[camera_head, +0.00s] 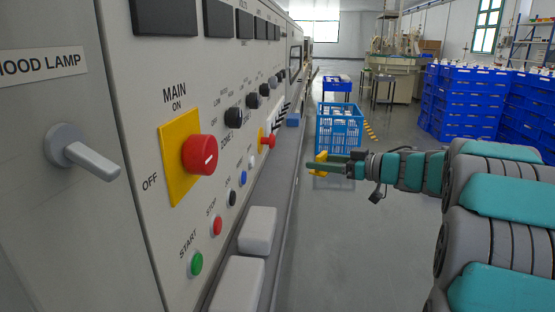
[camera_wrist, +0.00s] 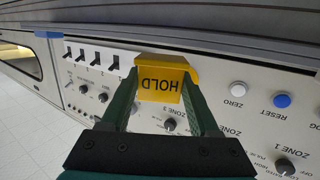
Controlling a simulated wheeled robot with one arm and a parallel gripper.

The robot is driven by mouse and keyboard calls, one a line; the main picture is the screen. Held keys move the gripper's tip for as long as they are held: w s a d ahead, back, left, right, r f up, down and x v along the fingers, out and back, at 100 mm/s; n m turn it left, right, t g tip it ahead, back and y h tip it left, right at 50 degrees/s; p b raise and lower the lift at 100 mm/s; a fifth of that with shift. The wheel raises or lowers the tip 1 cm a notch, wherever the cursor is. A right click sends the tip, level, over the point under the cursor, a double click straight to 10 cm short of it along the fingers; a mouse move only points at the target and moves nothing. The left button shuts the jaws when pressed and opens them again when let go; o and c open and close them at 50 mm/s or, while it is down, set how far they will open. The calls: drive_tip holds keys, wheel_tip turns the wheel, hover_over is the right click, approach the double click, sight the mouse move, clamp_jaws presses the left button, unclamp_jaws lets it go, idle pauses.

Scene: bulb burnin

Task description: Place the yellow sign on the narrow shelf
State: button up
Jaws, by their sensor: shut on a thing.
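The yellow sign (camera_wrist: 162,80) reads HOLD, upside down in the wrist view. My gripper (camera_wrist: 161,92) is shut on it, with one dark green finger at each side. In the head view the yellow sign (camera_head: 319,163) shows at the tip of my gripper (camera_head: 324,165), to the right of the control panel. A narrow grey shelf (camera_head: 279,192) runs along the foot of the panel.
The panel carries a red main switch (camera_head: 204,154), knobs and buttons. Two pale blocks (camera_head: 257,230) and a small blue block (camera_head: 293,120) sit on the shelf. A blue crate (camera_head: 340,127) stands beyond my gripper. Blue crates (camera_head: 470,105) are stacked at right.

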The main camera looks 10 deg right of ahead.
sight(280, 167)
drive_tip(key=x, duration=0.3)
drive_tip(key=r+x, duration=0.1)
drive_tip(key=x, duration=0.3)
drive_tip(key=b+x, duration=0.1)
drive_tip(key=x, duration=0.2)
drive_tip(key=shift+w+a+r, duration=0.25)
drive_tip(key=shift+w+a, duration=0.05)
drive_tip(key=x, duration=0.2)
drive_tip(key=shift+w+a+r, duration=0.1)
drive_tip(key=shift+w+a, duration=0.15)
drive_tip(key=shift+a, duration=0.1)
drive_tip(key=shift+d+f+b, duration=0.1)
drive_tip(key=shift+f+b, duration=0.3)
drive_tip(key=shift+f, duration=0.25)
drive_tip(key=o, duration=1.1)
drive_tip(key=shift+f, duration=0.15)
drive_tip(key=shift+c, duration=0.2)
